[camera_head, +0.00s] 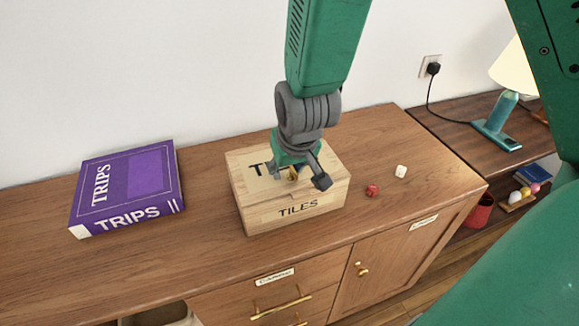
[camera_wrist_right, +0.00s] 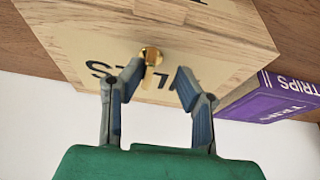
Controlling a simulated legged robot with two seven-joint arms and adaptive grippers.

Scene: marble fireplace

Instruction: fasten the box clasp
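The wooden box (camera_head: 249,197) marked TILES stands on the sideboard, and its lid looks shut. The clasp also shows small in the head view (camera_head: 292,173), partly hidden by my gripper. My right gripper (camera_head: 299,176) is above the lid, open and empty. In the wrist view its fingers (camera_wrist_right: 155,79) stand apart, the clasp between them and closer to the left finger. I cannot tell whether either finger touches it. My left gripper is not in view.
A purple TRIPS box (camera_head: 128,187) lies left of the wooden box. The sideboard (camera_head: 205,265) is clear in front. A lamp (camera_head: 504,118) stands far right on a lower shelf.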

